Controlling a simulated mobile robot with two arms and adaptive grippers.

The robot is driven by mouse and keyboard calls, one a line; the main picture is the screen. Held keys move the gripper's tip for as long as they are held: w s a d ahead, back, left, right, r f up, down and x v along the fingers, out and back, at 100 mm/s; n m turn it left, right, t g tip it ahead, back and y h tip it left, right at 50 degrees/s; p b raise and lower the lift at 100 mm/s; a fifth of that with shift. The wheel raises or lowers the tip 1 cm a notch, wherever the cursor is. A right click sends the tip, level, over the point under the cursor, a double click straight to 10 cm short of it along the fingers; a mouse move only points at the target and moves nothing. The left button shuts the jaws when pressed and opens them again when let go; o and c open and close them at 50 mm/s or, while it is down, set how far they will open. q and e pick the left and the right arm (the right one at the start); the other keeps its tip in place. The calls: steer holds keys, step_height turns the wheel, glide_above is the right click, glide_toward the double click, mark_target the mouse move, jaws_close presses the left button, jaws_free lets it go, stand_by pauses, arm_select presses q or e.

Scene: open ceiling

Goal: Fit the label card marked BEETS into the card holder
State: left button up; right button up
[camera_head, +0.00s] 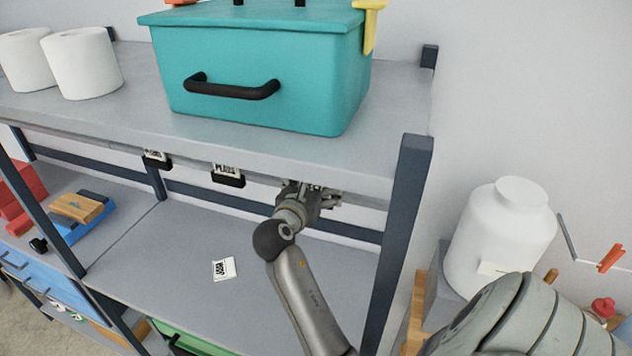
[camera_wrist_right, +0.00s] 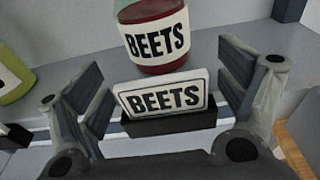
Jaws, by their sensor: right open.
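In the right wrist view the white BEETS card (camera_wrist_right: 163,96) stands in the black card holder (camera_wrist_right: 170,124) on the shelf edge. Its lower edge is hidden by the holder's front, and it leans slightly to one side. My right gripper (camera_wrist_right: 163,88) is open, with one finger on each side of the card and a gap at both sides. In the head view my right gripper (camera_head: 318,195) is at the front edge of the upper shelf. The BEETS card and its holder cannot be made out there. My left gripper is not in view.
A jar labelled BEETS (camera_wrist_right: 155,45) stands behind the card, with a green jar (camera_wrist_right: 12,75) to its left. Other holders with cards (camera_head: 228,174) hang along the shelf edge (camera_head: 300,160). A loose card (camera_head: 223,268) lies on the lower shelf. A teal bin (camera_head: 265,65) stands above.

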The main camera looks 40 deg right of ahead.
steer(key=shift+a, duration=0.2)
steer(key=v, duration=0.7)
steer(key=shift+s+a, duration=0.1)
stand_by(0.5)
